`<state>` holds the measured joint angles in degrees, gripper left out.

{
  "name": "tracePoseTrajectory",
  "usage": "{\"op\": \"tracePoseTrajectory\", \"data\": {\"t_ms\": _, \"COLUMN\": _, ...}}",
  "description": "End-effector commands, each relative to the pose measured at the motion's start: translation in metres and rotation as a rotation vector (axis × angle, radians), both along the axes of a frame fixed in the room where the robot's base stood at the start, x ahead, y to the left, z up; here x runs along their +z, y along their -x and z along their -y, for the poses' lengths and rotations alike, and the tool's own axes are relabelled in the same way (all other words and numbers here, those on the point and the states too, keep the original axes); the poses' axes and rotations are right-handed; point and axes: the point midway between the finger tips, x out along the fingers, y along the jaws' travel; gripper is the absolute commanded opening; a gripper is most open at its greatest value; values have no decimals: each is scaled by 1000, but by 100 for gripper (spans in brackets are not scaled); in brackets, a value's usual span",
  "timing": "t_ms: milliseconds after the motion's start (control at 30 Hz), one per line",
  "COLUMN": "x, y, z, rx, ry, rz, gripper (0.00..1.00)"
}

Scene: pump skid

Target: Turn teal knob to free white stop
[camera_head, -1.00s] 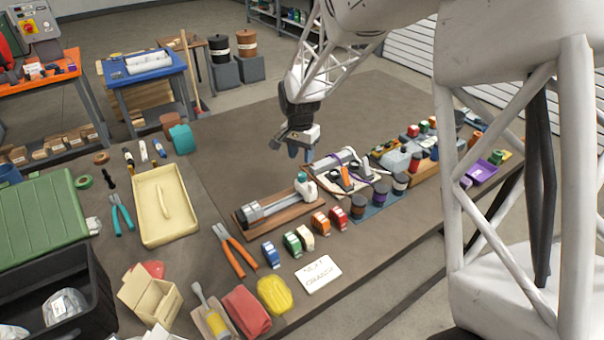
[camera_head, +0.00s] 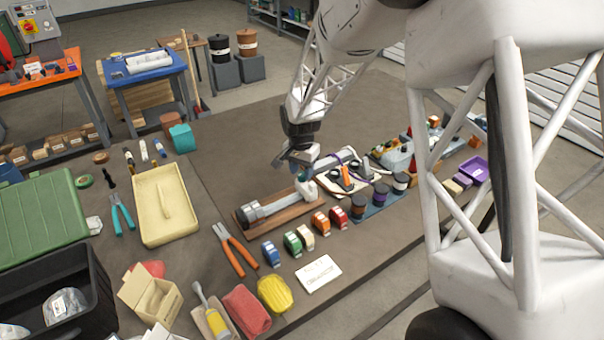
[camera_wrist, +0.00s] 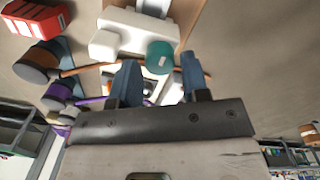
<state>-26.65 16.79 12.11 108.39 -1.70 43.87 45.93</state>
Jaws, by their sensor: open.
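The teal knob (camera_wrist: 160,57) is a short round cap with a pale mark, on the white stop (camera_wrist: 122,36) in the wrist view. In the head view the white stop (camera_head: 307,190) sits at the right end of a silver rail on a wooden base (camera_head: 285,213); my gripper largely covers the knob there. My gripper (camera_head: 296,166) is close above the stop, pointing down. In the wrist view its two blue-grey fingers (camera_wrist: 160,76) are apart, with the knob just beyond and between the tips. I cannot tell whether they touch it. Nothing is held.
A white fixture with orange and black parts (camera_head: 346,176) stands close right of the stop. Coloured tape rolls (camera_head: 292,241) line the front. The bench behind the rail is clear.

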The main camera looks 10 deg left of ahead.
Motion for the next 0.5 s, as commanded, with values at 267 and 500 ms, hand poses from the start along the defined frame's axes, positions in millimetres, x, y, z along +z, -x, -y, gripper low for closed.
{"op": "tracePoseTrajectory", "data": {"t_ms": 267, "x": -15, "y": 0, "z": 1, "rx": 0, "ry": 0, "rz": 0, "gripper": 42}}
{"op": "tracePoseTrajectory", "data": {"t_ms": 500, "x": -16, "y": 0, "z": 0, "rx": 0, "ry": 0, "rz": 0, "gripper": 42}}
